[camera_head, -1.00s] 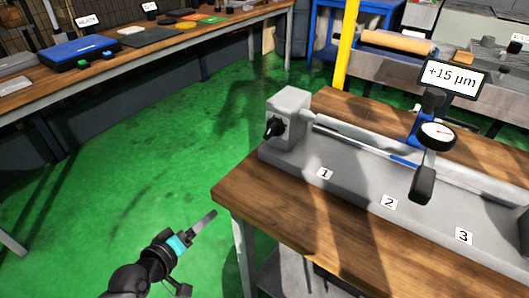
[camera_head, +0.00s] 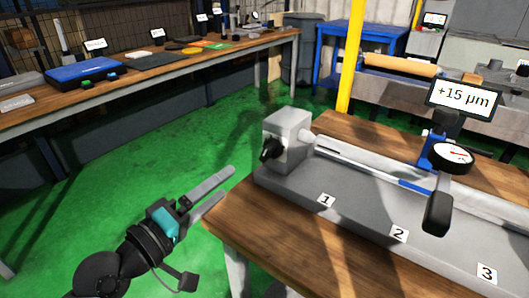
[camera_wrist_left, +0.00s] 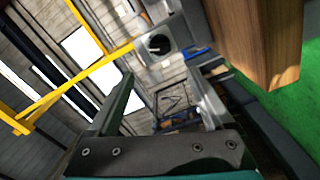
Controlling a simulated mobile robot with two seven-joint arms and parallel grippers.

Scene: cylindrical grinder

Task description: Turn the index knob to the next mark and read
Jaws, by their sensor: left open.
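The black index knob (camera_head: 271,149) is on the left end face of the grey headstock (camera_head: 290,135), at the end of a fixture on the wooden bench. In the left wrist view a dark round part, apparently the knob (camera_wrist_left: 158,43), shows beyond the fingers. My left gripper (camera_head: 228,183) is open and empty, in front of and left of the knob, off the bench edge and apart from it. A dial gauge (camera_head: 453,157) stands over the bar, and a display (camera_head: 463,97) above it reads +15 µm. My right gripper is out of view.
The wooden bench's near left corner (camera_head: 225,222) is close to my left gripper. Labels 1 (camera_head: 326,200), 2 (camera_head: 399,233) and 3 (camera_head: 487,273) lie along the fixture base. A yellow post (camera_head: 350,57) stands behind. Green floor is clear left of the bench.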

